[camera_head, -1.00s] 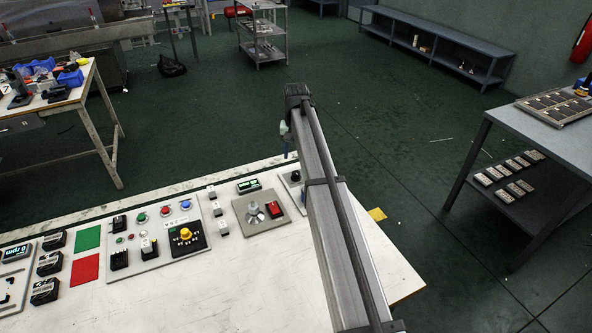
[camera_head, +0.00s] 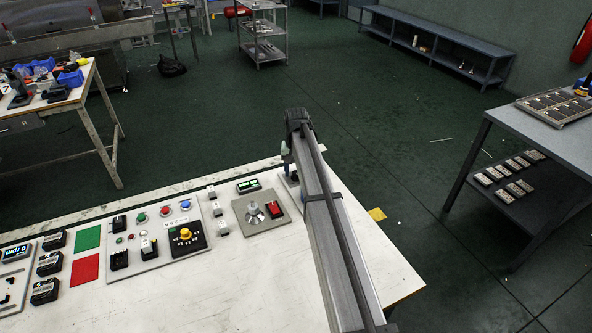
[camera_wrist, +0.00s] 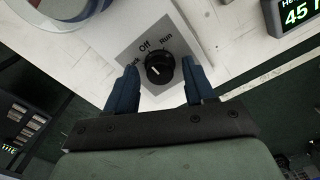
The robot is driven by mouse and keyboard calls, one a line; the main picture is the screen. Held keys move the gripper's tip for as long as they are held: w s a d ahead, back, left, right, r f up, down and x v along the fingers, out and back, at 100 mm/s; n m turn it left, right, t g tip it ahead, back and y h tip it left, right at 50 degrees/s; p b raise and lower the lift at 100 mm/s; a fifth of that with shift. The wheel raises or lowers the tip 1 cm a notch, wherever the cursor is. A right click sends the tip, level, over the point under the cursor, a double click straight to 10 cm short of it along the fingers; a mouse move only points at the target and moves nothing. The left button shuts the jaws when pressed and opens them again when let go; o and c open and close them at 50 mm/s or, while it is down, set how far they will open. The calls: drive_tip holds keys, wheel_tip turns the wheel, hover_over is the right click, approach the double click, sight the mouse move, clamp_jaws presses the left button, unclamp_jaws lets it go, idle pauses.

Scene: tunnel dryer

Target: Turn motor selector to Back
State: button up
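The motor selector (camera_wrist: 159,68) is a round black knob on a grey plate (camera_wrist: 128,50) in the wrist view. Its plate reads "Off" at the top and "Run" to the right; the left label is partly covered and ends in "ck". A small white mark shows on the knob, but its exact setting is hard to tell. My gripper (camera_wrist: 160,65) is open, with one blue finger on each side of the knob; contact is not visible. In the head view my gripper (camera_head: 289,168) is over the right end of the panel and hides the knob.
In the wrist view a display (camera_wrist: 297,14) reads 45. The bench front is clear.

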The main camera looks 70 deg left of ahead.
drive_tip(key=c, duration=0.9)
drive_tip(key=shift+c, duration=0.2)
drive_tip(key=shift+n, duration=0.3)
drive_tip(key=n, duration=0.9)
drive_tip(key=shift+n, duration=0.3)
drive_tip(key=o, duration=1.1)
drive_tip(key=shift+c, duration=0.2)
